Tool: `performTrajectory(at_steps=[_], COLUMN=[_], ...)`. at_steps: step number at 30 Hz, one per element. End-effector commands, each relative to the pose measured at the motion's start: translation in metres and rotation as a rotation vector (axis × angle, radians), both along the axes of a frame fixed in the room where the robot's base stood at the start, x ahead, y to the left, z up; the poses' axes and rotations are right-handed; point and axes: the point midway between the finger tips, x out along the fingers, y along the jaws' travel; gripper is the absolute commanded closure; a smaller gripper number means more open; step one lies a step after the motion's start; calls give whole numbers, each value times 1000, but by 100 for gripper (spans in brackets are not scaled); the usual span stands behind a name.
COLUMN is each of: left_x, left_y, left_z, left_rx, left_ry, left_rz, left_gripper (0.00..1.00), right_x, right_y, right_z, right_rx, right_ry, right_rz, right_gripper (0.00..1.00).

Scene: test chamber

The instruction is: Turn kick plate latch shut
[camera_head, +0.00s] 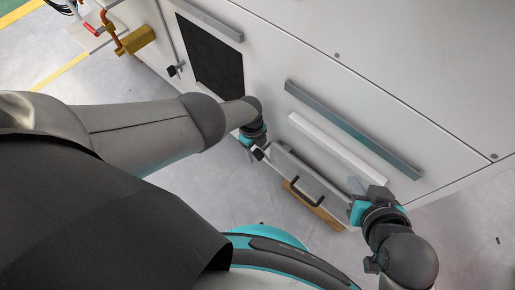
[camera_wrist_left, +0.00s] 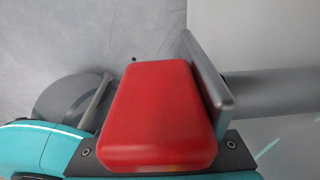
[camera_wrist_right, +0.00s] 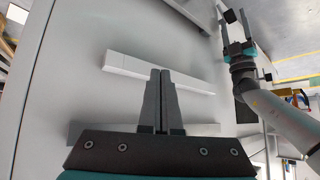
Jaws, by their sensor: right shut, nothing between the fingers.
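My left gripper (camera_head: 258,152) is low by the panel's left end. In the left wrist view a red block (camera_wrist_left: 158,115) fills the space before that gripper, beside a grey plate (camera_wrist_left: 207,85). The block hides the jaws, so I cannot tell whether they hold it. My right gripper (camera_head: 364,190) is by the panel's right end. In the right wrist view its fingers (camera_wrist_right: 162,100) are together and empty.
The cabinet front carries a grey bar (camera_head: 350,128) and a white bar (camera_head: 338,147) above the panel. A dark panel (camera_head: 210,58) and small black knob (camera_head: 172,71) are to the left. A brown wooden piece (camera_head: 318,212) is under the handle. The floor (camera_head: 290,232) in front shows bare.

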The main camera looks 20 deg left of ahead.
Motion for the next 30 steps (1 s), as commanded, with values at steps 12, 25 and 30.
performTrajectory(at_steps=[12,25,30], left_x=[2,4,4], left_y=[-1,1,2], left_z=[2,21,29], left_rx=[-2,-2,-1], left_ry=[-5,-7,-7], left_rz=[1,1,0], left_gripper=[35,35,35], right_x=[-1,-26,-41], right_y=[-2,-32,-46], right_z=[1,3,7], right_rx=[-7,-102,-140], right_ry=[13,234,337], right_rz=[-2,-45,-70], right_gripper=[100,100,100])
